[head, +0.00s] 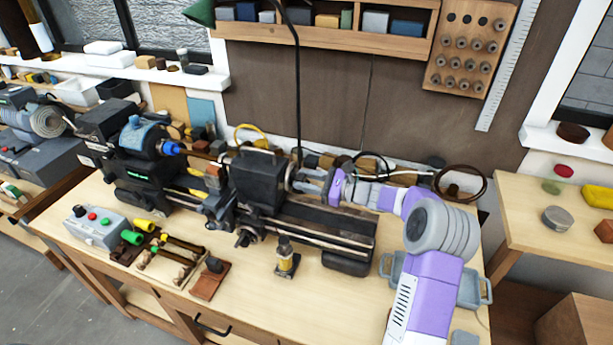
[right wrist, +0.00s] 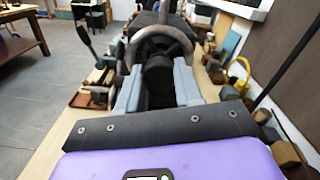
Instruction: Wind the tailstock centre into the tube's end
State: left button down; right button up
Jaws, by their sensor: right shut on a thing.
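The small lathe (head: 345,222) stands on the bench. My right gripper (head: 306,180) reaches in from the right behind the tailstock. In the right wrist view my right gripper (right wrist: 158,92) has its two grey fingers on either side of the dark hub (right wrist: 158,72) of the handwheel (right wrist: 140,38), shut on it. My left gripper is not in view.
A grey control box (head: 95,228) with buttons and a tool rack (head: 165,258) are at the bench's front left. A grey-blue tray (head: 472,285) is beside my right arm. A black lamp arm (head: 297,90) rises behind the tailstock.

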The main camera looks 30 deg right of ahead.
dwell(0.5)
jog(key=o, duration=1)
jog(key=shift+o, duration=0.2)
jog(key=shift+d, duration=0.1)
jog(key=v, duration=0.7)
jog(key=shift+s, duration=0.2)
jog(key=shift+d+r, duration=0.1)
